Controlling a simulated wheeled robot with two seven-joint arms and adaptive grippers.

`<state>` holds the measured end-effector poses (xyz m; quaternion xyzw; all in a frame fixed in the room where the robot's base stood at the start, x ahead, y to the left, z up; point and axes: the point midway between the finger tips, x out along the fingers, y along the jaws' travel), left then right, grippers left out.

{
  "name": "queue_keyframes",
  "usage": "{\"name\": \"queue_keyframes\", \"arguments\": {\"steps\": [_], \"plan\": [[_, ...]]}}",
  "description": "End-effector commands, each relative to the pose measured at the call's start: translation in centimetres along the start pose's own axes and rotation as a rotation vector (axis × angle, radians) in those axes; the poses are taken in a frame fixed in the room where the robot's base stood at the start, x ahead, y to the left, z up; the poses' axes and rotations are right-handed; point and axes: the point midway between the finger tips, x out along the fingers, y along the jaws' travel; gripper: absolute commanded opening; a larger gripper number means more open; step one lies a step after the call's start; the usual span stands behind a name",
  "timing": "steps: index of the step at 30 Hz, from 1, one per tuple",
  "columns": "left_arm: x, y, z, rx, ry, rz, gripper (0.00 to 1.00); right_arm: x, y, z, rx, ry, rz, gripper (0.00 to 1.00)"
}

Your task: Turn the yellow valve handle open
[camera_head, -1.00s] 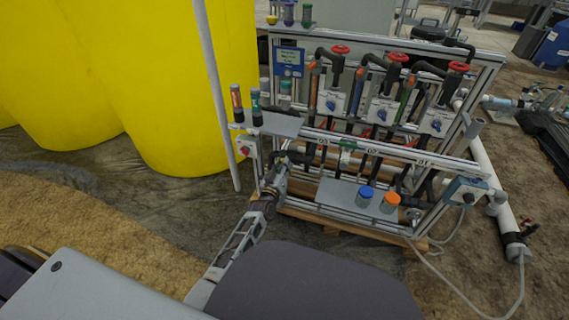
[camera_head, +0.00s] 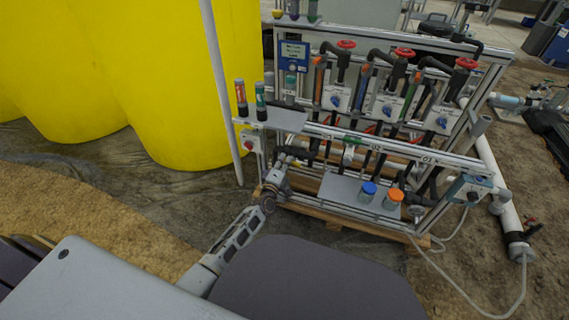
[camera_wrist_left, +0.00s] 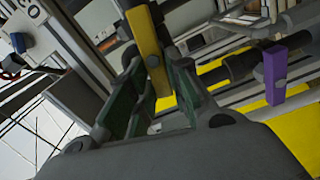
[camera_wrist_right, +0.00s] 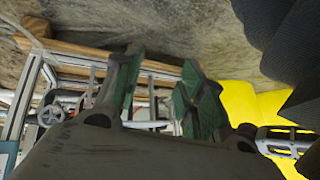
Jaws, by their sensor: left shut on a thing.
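The yellow valve handle (camera_wrist_left: 147,42) is a flat bar in the left wrist view. Its lower end lies between the green-padded fingers of my left gripper (camera_wrist_left: 162,90), which is shut on it. In the head view my left gripper (camera_head: 280,168) is at the lower left of the skid frame. The handle cannot be made out there. My right gripper (camera_wrist_right: 157,92) is open and empty in the right wrist view, with its fingers apart. It does not show in the head view.
A purple handle (camera_wrist_left: 275,72) is on a dark pipe beside the yellow one. A shelf (camera_head: 340,190) on the skid holds a blue-capped jar (camera_head: 367,193) and an orange-capped jar (camera_head: 392,199). A white pole (camera_head: 222,95) and yellow tanks (camera_head: 175,80) stand left.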

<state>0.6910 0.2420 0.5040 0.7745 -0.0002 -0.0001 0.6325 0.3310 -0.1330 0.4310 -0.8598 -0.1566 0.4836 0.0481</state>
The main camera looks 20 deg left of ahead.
Motion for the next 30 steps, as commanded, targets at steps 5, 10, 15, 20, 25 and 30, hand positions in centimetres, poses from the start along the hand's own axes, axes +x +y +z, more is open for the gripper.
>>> {"name": "queue_keyframes", "arguments": {"steps": [5, 10, 15, 20, 25, 30], "plan": [[0.0, -0.4, -0.1, -0.116, 0.002, 0.001, 0.0, 1.1, 0.2, 0.8, 0.011, 0.013, -0.005, 0.4], [0.0, -0.5, -0.1, -0.184, 0.002, 0.0, 0.0, 1.6, 0.2, 1.2, 0.019, 0.022, -0.011, 0.4], [0.0, -0.5, -0.1, -0.212, 0.002, 0.0, 0.0, 1.7, 0.2, 1.2, 0.021, 0.034, -0.012, 0.4], [0.0, -0.5, -0.1, -0.218, 0.002, 0.0, 0.0, 1.7, 0.2, 1.4, 0.021, 0.032, -0.012, 0.4], [0.0, -0.5, -0.1, -0.217, 0.002, 0.0, 0.0, 1.6, 0.2, 1.4, 0.02, 0.03, -0.011, 0.4], [0.0, -0.5, -0.1, -0.217, 0.002, 0.0, 0.35, 1.6, 0.2, 1.4, 0.02, 0.029, -0.011, 0.4]]}}
